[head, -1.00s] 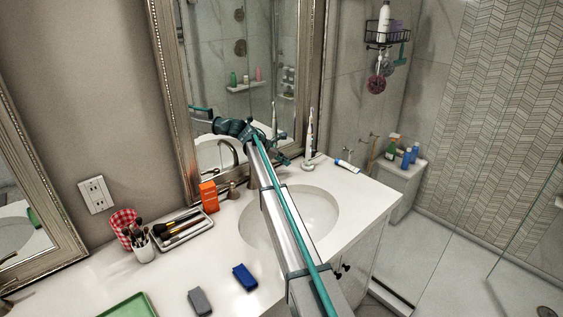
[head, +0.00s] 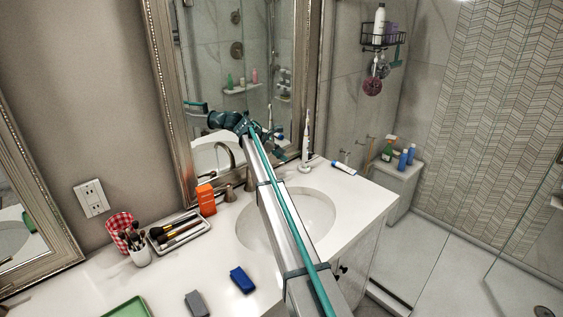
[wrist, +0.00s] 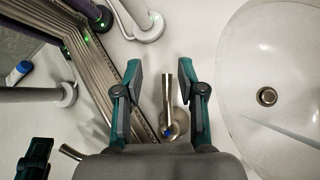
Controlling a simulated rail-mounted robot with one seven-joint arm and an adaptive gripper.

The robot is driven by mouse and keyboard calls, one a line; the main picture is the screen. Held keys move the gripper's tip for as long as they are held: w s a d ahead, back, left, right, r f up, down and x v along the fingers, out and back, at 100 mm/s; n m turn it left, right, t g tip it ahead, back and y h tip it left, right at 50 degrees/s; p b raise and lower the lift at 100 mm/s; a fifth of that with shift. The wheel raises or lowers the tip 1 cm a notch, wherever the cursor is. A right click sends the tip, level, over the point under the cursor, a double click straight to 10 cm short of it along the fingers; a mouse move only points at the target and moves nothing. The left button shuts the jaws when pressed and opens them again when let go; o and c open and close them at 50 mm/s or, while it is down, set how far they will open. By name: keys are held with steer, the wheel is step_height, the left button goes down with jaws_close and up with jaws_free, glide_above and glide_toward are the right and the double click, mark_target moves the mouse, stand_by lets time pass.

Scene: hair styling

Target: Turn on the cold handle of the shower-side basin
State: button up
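The shower-side basin (head: 310,212) is a white oval sink in the counter, and its bowl and drain show at the right in the wrist view (wrist: 267,97). The cold handle (wrist: 170,90) is a metal lever with a blue mark at its base, between the basin and the mirror. My gripper (wrist: 163,70) is open, with one teal-and-black finger on each side of the lever. Gaps show between the lever and both fingers; I cannot tell the height difference. In the head view, my arm hides the cold handle and part of my gripper (head: 266,137). The metal spout (head: 231,152) is partly visible.
The framed mirror (wrist: 92,75) is close to the left finger. A white electric toothbrush (head: 306,140) stands beyond my gripper. An orange box (head: 206,197), a brush tray (head: 196,236) and a blue block (head: 242,280) are on the counter at left.

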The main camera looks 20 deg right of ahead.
step_height(320, 180, up, 6)
steer(key=shift+f, duration=0.2)
steer(key=shift+d, duration=0.1)
